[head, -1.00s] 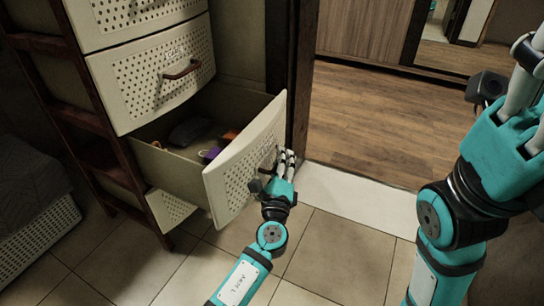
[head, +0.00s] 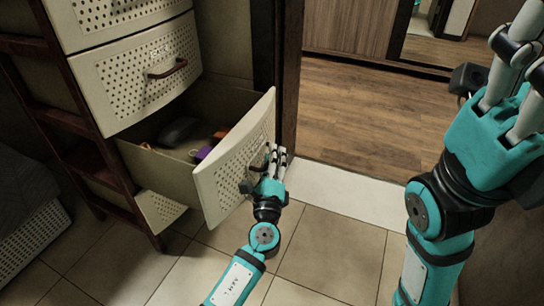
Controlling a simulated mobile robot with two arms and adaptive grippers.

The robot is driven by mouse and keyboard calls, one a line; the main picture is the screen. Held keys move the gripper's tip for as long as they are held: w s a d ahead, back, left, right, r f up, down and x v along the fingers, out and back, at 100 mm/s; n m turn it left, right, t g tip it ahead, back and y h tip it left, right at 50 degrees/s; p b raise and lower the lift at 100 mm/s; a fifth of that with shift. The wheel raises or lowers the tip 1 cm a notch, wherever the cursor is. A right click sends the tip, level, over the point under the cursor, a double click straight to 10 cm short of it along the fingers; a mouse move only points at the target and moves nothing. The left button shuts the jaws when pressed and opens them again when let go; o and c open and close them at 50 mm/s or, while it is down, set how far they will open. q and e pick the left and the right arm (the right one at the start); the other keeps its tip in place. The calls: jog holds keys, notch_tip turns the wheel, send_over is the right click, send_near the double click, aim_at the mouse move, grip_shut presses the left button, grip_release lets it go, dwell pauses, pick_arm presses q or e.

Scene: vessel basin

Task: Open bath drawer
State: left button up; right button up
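The bath drawer (head: 236,165) is a cream perforated drawer low in a dark wooden frame. It is pulled well out, and its inside shows a dark rounded item (head: 178,131) and a small purple item (head: 203,153). My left gripper (head: 272,160) is at the outer face of this drawer, with its fingers at the handle. The handle is mostly hidden by the fingers, so I cannot tell whether they are closed on it. My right gripper (head: 508,75) is raised at the right, away from the drawer, with its fingertips partly cut off by the frame.
A closed drawer with a brown handle (head: 167,69) sits above the open one. Another drawer (head: 160,210) shows below it. A doorway with a dark frame (head: 290,80) stands behind. Tiled floor (head: 330,245) is clear in front. A grey-topped basket (head: 30,235) is at lower left.

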pick_arm(q)
jog(key=v, duration=1.1)
jog(key=shift+s, duration=0.15)
jog(key=shift+d, duration=0.1)
